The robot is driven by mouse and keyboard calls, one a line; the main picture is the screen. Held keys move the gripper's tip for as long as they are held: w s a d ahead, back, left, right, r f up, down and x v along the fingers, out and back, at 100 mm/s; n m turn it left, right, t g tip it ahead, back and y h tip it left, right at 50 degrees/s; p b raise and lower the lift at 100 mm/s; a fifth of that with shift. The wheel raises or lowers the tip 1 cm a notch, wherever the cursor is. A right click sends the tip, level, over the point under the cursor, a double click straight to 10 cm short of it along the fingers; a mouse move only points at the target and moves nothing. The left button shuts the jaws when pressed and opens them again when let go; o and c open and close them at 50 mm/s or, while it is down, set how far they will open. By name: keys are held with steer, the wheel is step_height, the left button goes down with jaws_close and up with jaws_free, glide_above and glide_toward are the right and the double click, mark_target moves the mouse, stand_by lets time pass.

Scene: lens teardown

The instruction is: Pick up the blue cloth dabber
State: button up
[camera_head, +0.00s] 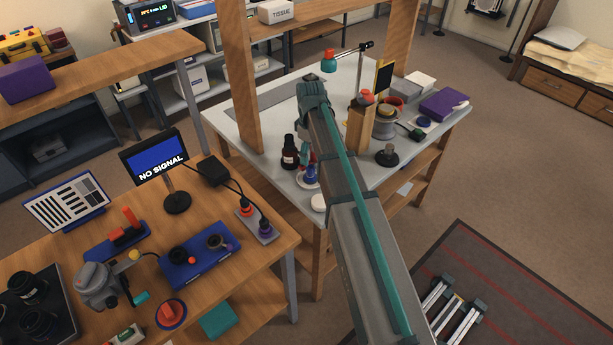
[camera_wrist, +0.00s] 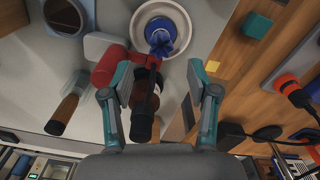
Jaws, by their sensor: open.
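The blue cloth dabber (camera_wrist: 160,38) stands on a round white dish (camera_wrist: 178,10) at the top of the wrist view. In the head view the blue dabber (camera_head: 310,172) shows on its dish near the front edge of the white table, partly beside my arm. My gripper (camera_wrist: 159,76) is open and empty, with its teal fingertips apart and pointing toward the dish. The dabber lies beyond the fingertips, roughly centred between them in the picture. A dark brown bottle (camera_wrist: 144,98) with a black cap appears between the fingers, close to the left one. My arm hides part of the table in the head view.
A red cylinder (camera_wrist: 109,66) lies near the left finger. A brown-and-black bottle (camera_wrist: 66,106) and a grey container (camera_wrist: 66,15) are further left. A wooden post (camera_head: 240,80) rises at the table's left. The wooden bench (camera_head: 280,235) is in front.

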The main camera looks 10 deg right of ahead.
mark_target(311, 167)
step_height(311, 167, down, 3)
steer(key=shift+s+d+f+p, duration=0.15)
steer(key=shift+f+p, duration=0.5)
steer(key=shift+f, duration=0.7)
steer(key=shift+s+f+p, duration=0.1)
steer(key=shift+f+p, duration=0.55)
steer(key=shift+f, duration=0.7)
steer(key=shift+c, duration=0.4)
steer(key=c, duration=1)
